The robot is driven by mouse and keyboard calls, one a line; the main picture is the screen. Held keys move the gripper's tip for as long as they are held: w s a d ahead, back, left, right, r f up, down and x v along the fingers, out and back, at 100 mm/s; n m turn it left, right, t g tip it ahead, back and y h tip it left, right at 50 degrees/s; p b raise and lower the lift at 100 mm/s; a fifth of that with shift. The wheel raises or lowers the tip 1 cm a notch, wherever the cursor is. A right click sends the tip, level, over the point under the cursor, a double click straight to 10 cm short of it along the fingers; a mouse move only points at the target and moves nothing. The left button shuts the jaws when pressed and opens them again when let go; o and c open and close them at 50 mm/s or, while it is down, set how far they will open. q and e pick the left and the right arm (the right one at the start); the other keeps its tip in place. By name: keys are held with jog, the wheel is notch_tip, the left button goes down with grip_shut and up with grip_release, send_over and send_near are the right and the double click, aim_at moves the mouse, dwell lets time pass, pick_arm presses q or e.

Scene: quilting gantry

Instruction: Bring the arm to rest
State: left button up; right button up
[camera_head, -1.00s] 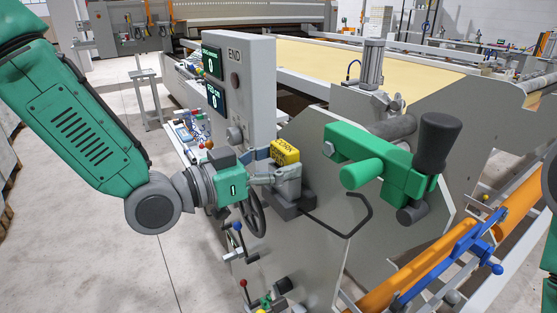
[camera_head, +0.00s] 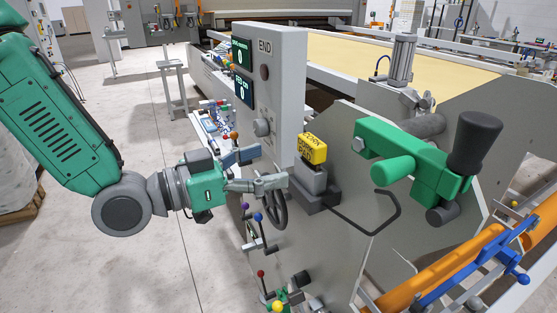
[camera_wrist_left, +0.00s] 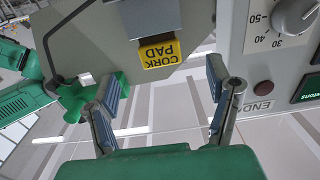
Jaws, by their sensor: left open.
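My left arm comes in from the left, and its gripper (camera_head: 270,169) is open and empty beside the tall control box. Its fingers are apart and point toward a yellow block marked CORK PAD (camera_head: 313,148), with a gap between. The block sits upright on a grey base on the side plate of the machine. In the left wrist view, both fingers of the open gripper (camera_wrist_left: 164,82) are spread with nothing between them, and the yellow block (camera_wrist_left: 160,52) shows beyond them. My right gripper is not in view.
The control box (camera_head: 277,65) stands just behind the left gripper. A green clamp with a dark knob (camera_head: 425,170) is to the right. A bent black rod (camera_head: 385,217) sticks out below it. Levers (camera_head: 258,228) and a handwheel lie under the gripper.

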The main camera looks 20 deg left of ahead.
pick_arm(q)
jog(key=shift+d, duration=0.15)
dwell(0.4)
jog(key=s+a+f+n+g+y+b, duration=0.1)
jog(key=s+f+n+g+y, duration=0.1)
jog(key=f, duration=0.6)
jog(key=s+a+f+n+g+y, duration=0.1)
jog(key=s+a+f+y, duration=0.15)
jog(key=f, duration=0.65)
jog(key=s+a+f+n+g+y+b, duration=0.1)
jog(key=f+n+g+y, duration=0.15)
jog(key=f, duration=0.55)
jog(key=s+a+f+n+g+y, duration=0.1)
jog(key=s+a+f+g+y, duration=0.1)
jog(key=s+f, duration=0.6)
jog(key=s+a+f+n+g+y, duration=0.1)
jog(key=s+a+f+g+y, duration=0.2)
jog(key=s+f, duration=0.6)
jog(key=shift+s+a+n+g+y+b, duration=0.35)
jog(key=shift+s+a+g+b, duration=0.1)
jog(key=shift+s+a+g, duration=0.55)
jog(key=shift+w, duration=0.2)
